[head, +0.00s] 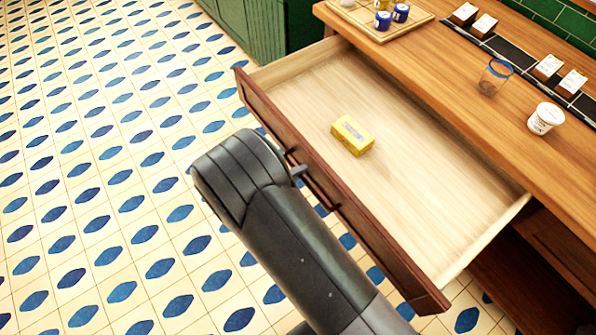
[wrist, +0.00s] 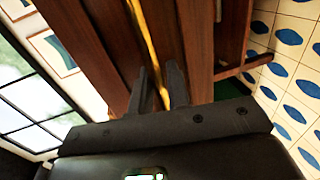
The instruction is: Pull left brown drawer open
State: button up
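The brown drawer (head: 318,190) stands pulled well out of the wooden counter in the head view. Its dark front faces lower left and its pale inside is in plain sight. A dark bar handle (head: 323,187) shows on the front, partly hidden by my arm. My gripper is at the drawer front, mostly hidden behind my arm in the head view. In the wrist view, my gripper's (wrist: 160,85) two fingers stand apart against brown wood, with a thin yellow strip (wrist: 147,40) between them. I cannot see the fingers clamped on the handle.
A yellow box (head: 352,136) lies in the drawer. The counter (head: 440,70) holds a wooden tray (head: 408,28), a glass (head: 494,78), a white cup (head: 545,118) and several small boxes. Green cabinets (head: 262,25) stand at the back. The tiled floor at left (head: 90,150) is clear.

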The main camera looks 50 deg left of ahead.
jog(key=shift+s, duration=0.1)
jog(key=v, duration=1)
jog(key=shift+s, duration=0.35)
